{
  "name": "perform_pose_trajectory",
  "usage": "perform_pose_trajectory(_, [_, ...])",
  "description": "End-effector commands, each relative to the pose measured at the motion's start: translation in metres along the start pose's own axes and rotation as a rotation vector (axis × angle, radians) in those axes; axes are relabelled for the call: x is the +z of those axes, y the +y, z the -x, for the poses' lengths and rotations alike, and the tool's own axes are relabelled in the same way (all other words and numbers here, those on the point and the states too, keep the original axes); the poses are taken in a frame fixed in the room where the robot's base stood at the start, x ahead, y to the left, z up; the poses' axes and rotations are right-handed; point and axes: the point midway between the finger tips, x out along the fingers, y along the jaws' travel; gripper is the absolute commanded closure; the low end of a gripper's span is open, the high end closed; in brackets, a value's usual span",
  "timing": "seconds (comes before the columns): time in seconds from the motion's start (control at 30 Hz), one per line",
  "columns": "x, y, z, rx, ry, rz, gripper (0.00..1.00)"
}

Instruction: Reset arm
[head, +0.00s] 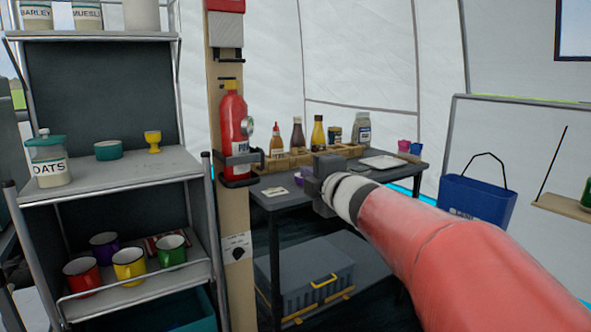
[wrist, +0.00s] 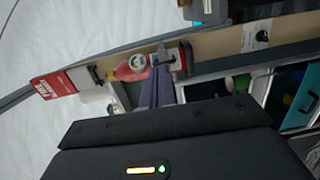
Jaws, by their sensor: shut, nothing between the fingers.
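My gripper (head: 314,184) is at the end of my red arm in the head view, in front of the small grey table (head: 395,172). It is shut and holds nothing. Its fingertips are hard to make out from behind. In the wrist view a dark body of my gripper fills the bottom. That view is tilted and looks at the wooden post, with the fire extinguisher (wrist: 131,68) and a red box (wrist: 52,86) on it.
The fire extinguisher (head: 233,125) hangs on the post left of my gripper. Bottles and jars (head: 318,132) stand along the table's back. A metal shelf (head: 110,175) with mugs is at the left. A grey crate (head: 310,280) sits below the table.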

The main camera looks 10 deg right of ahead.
Motion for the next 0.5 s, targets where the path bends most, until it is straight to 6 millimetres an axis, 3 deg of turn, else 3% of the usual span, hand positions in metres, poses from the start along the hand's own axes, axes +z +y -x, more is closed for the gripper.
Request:
perform_pose_trajectory(0.17, [0.005, 0.0, 0.015, 0.0, -0.014, -0.015, 1.0])
perform_pose_trajectory(0.33, [0.014, -0.008, 0.046, -0.013, -0.183, -0.236, 1.0])
perform_pose_trajectory(0.43, [0.019, -0.036, 0.086, -0.062, -0.364, -0.507, 1.0])
perform_pose_trajectory(0.5, [0.015, -0.07, 0.12, -0.127, -0.494, -0.721, 1.0])
